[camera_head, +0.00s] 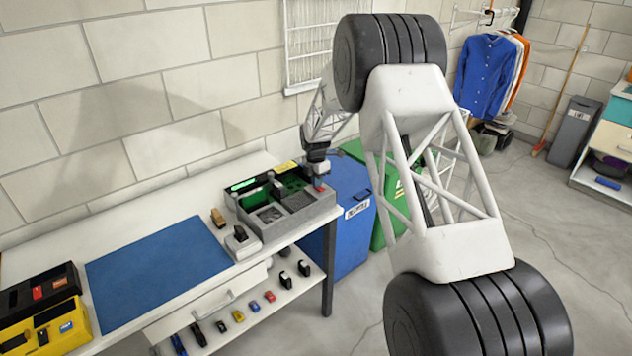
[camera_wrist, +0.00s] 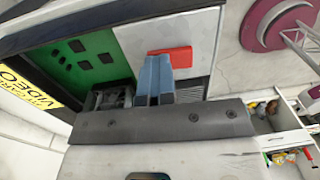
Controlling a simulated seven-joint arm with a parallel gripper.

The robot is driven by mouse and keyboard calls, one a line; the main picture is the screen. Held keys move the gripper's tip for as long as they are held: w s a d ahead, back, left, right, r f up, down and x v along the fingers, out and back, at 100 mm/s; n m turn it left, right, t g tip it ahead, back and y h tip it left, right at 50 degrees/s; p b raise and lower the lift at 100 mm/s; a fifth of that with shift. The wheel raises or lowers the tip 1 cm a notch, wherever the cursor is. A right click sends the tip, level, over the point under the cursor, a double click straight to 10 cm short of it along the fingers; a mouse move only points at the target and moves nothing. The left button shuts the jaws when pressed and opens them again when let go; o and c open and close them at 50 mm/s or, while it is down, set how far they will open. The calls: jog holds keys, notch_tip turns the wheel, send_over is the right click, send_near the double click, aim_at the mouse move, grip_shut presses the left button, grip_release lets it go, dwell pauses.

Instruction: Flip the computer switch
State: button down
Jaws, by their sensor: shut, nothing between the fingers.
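The computer (camera_head: 262,232) is an open grey case with green boards inside, at the right end of the workbench. In the head view my gripper (camera_head: 318,182) is over the case's right end.
A blue mat (camera_head: 158,272) lies on the workbench, with yellow and black boxes (camera_head: 45,312) at the left. Blue (camera_head: 350,235) and green (camera_head: 388,205) bins stand beyond the bench's right end. Small coloured items lie on the lower shelf.

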jog(key=shift+s+d+f, duration=0.55)
jog(key=shift+s+f, duration=0.15)
jog(key=shift+f, duration=0.1)
notch_tip(320, 180, up, 16)
jog(key=w+a, duration=0.1)
jog(key=shift+w+f, duration=0.15)
jog(key=shift+f, duration=0.05)
dwell(0.4)
jog(key=shift+r, duration=0.1)
